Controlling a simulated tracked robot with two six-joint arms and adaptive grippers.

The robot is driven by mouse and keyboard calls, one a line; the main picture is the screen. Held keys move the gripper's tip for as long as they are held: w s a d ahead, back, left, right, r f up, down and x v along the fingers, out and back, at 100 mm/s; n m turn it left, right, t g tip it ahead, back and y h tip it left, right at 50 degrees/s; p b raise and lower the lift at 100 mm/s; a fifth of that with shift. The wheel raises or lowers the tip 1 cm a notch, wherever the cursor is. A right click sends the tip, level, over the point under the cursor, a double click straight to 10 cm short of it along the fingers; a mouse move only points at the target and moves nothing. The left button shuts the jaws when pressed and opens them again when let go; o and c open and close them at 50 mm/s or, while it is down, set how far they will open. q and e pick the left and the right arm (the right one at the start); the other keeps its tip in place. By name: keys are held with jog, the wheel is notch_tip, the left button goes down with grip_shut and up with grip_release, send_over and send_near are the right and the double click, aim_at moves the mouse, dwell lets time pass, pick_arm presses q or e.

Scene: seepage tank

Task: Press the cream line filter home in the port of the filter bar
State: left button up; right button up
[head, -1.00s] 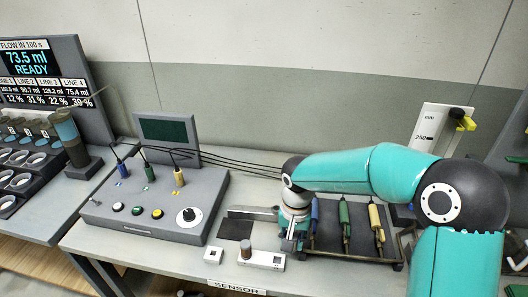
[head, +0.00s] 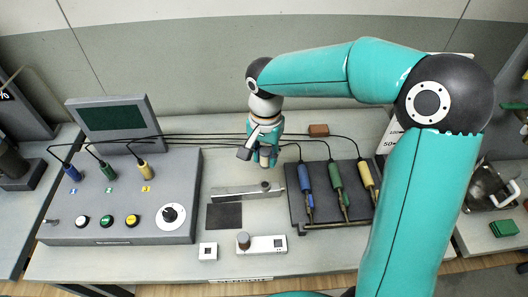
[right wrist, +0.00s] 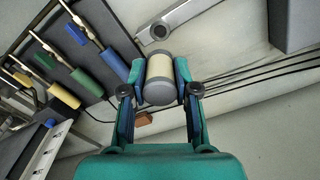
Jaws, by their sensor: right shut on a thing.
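My right gripper (head: 264,151) is above the bench, just behind the filter bar, pointing down. In the right wrist view it (right wrist: 160,78) is shut around the cream line filter (right wrist: 159,68), a short cylinder with grey end caps. My left gripper is out of view.
A rack (head: 297,212) with blue, green and yellow probes stands right of the bar, with black cables behind. A grey control console (head: 125,205) is on the left. A white sensor unit (head: 265,246) and a brown block (head: 318,130) also lie on the bench.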

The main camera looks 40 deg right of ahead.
aim_at(265, 151)
jog(key=shift+w, duration=0.1)
grip_shut()
jog(key=shift+f, duration=0.1)
jog(key=shift+a+f, duration=0.1)
jog(key=shift+f, duration=3.4)
jog(key=shift+f, duration=0.65)
jog(key=o, duration=0.9)
grip_release()
jog(key=shift+r, duration=0.1)
notch_tip(265, 151, up, 12)
jog(key=shift+f, duration=0.15)
